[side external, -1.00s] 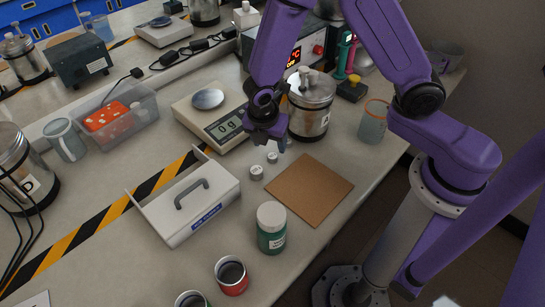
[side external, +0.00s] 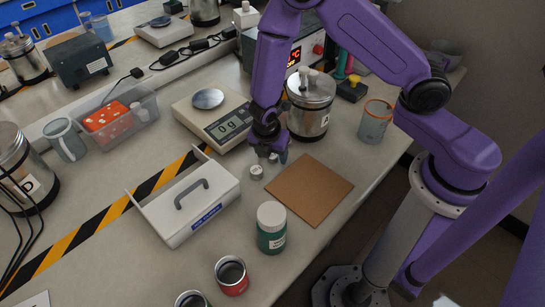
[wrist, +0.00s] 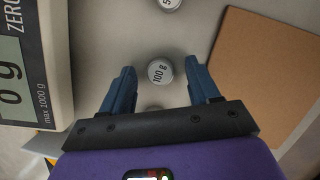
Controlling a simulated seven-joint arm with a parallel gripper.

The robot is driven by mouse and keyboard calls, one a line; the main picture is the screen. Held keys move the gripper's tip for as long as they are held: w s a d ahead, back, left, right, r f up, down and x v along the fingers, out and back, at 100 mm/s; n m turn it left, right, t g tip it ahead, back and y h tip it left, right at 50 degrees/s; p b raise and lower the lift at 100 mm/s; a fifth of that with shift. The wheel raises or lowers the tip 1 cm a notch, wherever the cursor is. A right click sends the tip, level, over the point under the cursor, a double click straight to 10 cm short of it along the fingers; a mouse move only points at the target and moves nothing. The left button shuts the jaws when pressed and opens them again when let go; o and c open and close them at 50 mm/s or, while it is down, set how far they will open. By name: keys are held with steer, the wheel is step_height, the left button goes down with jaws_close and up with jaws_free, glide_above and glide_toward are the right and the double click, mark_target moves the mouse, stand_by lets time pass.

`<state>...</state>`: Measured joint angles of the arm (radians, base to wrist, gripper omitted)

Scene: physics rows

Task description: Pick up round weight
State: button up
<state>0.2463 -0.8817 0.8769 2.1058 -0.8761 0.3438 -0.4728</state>
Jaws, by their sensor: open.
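A small round metal weight marked 100 g (wrist: 160,71) stands on the table between my fingertips in the wrist view. Another weight (wrist: 169,3) is cut off by the top edge of that view, and a third round piece (wrist: 153,108) is partly hidden near my gripper's base. In the side view one weight (side external: 256,172) shows clear, just left of my gripper (side external: 269,156); the weight under the gripper is mostly hidden. My gripper is open and points down low over the table, with one finger on each side of the 100 g weight. I cannot tell if it touches.
A digital scale (side external: 222,126) reading 0 g stands behind left, and a metal canister (side external: 309,115) close behind right. A brown board (side external: 309,190) lies to the right. A white caddy with a handle (side external: 185,205) and a green jar (side external: 271,238) stand in front.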

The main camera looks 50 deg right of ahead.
jaws_close()
steer(key=shift+r, duration=0.1)
